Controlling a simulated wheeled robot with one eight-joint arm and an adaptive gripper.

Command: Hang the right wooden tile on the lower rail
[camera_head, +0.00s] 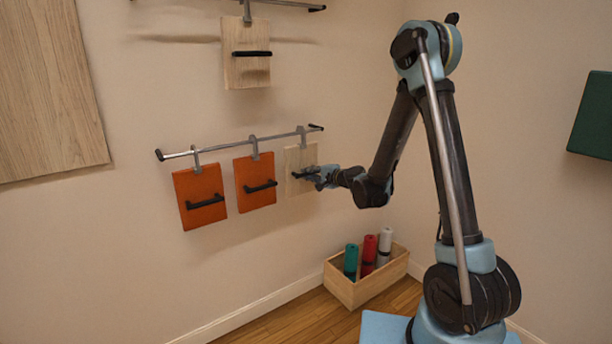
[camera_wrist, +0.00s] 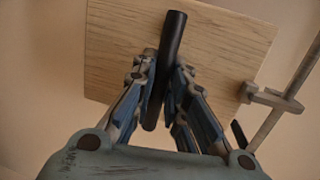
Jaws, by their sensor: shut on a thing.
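A pale wooden tile (camera_head: 298,158) is at the right end of the lower rail (camera_head: 240,143), its grey hook (camera_head: 302,134) up at the rail. In the wrist view the tile (camera_wrist: 225,48) fills the upper middle, and its hook (camera_wrist: 272,99) meets the rail (camera_wrist: 290,95) at the right. I cannot tell whether the hook bears the tile's weight. My gripper (camera_head: 322,176) is shut on the tile's black handle (camera_wrist: 172,40), with fingers on both sides of it. Another wooden tile (camera_head: 246,72) with a black handle hangs from the upper rail (camera_head: 285,4).
Two orange tiles (camera_head: 199,187) (camera_head: 256,170) hang on the lower rail left of the wooden tile, the nearer one close beside it. A wooden box (camera_head: 345,288) with green, red and white rolls stands on the floor below. A dark green panel (camera_head: 592,118) is on the right wall.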

